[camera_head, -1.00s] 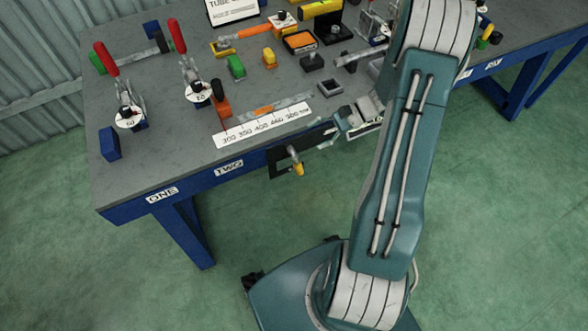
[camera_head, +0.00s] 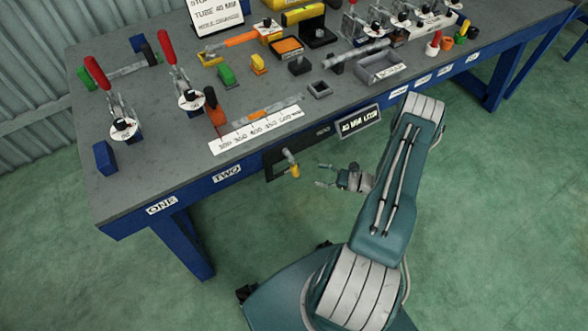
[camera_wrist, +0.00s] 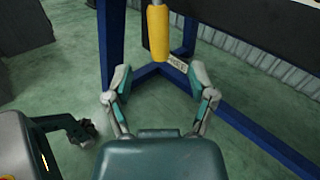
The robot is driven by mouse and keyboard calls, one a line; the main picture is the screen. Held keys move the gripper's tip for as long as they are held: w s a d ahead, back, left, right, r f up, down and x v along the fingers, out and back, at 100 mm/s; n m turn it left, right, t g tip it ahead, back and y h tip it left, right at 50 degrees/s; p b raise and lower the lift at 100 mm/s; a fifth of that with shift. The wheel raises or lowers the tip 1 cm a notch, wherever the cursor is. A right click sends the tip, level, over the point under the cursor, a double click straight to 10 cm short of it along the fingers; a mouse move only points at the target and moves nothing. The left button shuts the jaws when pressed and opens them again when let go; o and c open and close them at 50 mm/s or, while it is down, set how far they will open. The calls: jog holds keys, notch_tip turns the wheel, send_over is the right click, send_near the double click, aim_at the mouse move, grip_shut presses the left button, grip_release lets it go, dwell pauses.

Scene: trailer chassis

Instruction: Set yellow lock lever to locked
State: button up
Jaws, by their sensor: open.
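The yellow lock lever (camera_head: 294,171) hangs from a dark plate (camera_head: 276,166) on the bench's front face, tilted slightly from vertical. In the wrist view the yellow lever (camera_wrist: 158,32) is at the top centre, beyond the fingertips. My gripper (camera_head: 322,177) is open and empty, to the right of the lever and apart from it, in front of the bench. In the wrist view my gripper (camera_wrist: 161,82) has its two fingers spread, with floor and blue bench frame visible between them. The lever's pivot is hidden in the wrist view.
The grey bench top (camera_head: 150,165) carries red-handled clamps (camera_head: 172,68), a white scale strip (camera_head: 255,132) and several small coloured parts. A dark sign (camera_head: 358,122) is on the bench front. Blue legs (camera_head: 183,238) stand below.

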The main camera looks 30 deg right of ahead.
aim_at(295, 169)
jog(key=x, duration=0.9)
jog(key=shift+a, duration=0.1)
grip_shut()
